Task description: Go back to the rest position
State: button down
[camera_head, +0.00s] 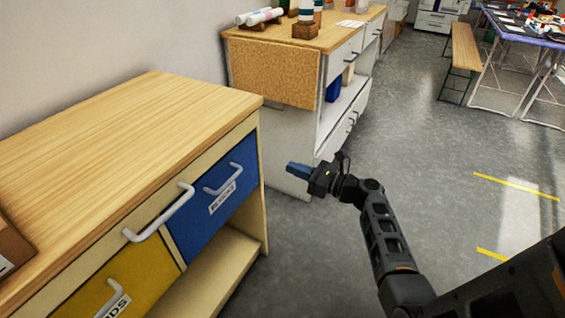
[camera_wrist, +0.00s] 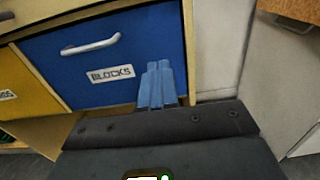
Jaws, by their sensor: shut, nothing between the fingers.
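My gripper (camera_head: 297,169) is in the head view, held out in the air to the right of the wooden cabinet (camera_head: 130,120). Its blue fingers are together and nothing shows between them. In the wrist view the gripper (camera_wrist: 157,75) points at the blue drawer (camera_wrist: 65,60) labelled BLOCKS. That blue drawer (camera_head: 215,200) is shut in the head view. The fingers look apart from the drawer front and its white handle (camera_wrist: 91,47).
A yellow drawer (camera_head: 135,280) sits left of the blue one. A second cabinet (camera_head: 300,135) with rolls and bottles on top stands behind. A bench (camera_head: 465,50) and a folding table (camera_head: 530,35) are at the back right. The grey floor (camera_head: 450,150) between is clear.

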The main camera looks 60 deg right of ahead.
jog(key=s+a+f+n+g+p, duration=0.1)
jog(key=s+a+f+n+g, duration=0.2)
jog(key=a, duration=0.4)
jog(key=s+a+f+n+g+p, duration=0.1)
jog(key=s+a+f+n+g, duration=0.15)
jog(key=a+f+n, duration=0.35)
jog(key=s+a+n+g+h, duration=0.15)
jog(key=s+a+n, duration=0.25)
jog(key=s+a, duration=0.45)
jog(key=s+a+r+n+t+p, duration=0.1)
jog(key=s+a+r+n, duration=0.3)
jog(key=r+n, duration=0.3)
jog(key=s+a+r+n+t+p, duration=0.1)
jog(key=s+a+r+n, duration=0.3)
jog(key=r+n, duration=0.4)
jog(key=s+a+r+n+t+p, duration=0.1)
jog(key=s+a+r+n, duration=0.3)
jog(key=r, duration=0.9)
jog(key=s+n+y+p, duration=0.1)
jog(key=s+n, duration=0.1)
jog(key=n, duration=0.1)
jog(key=shift+s+a+r+n+t, duration=0.25)
jog(key=shift+s+n+t, duration=0.05)
jog(key=shift+s+t, duration=0.1)
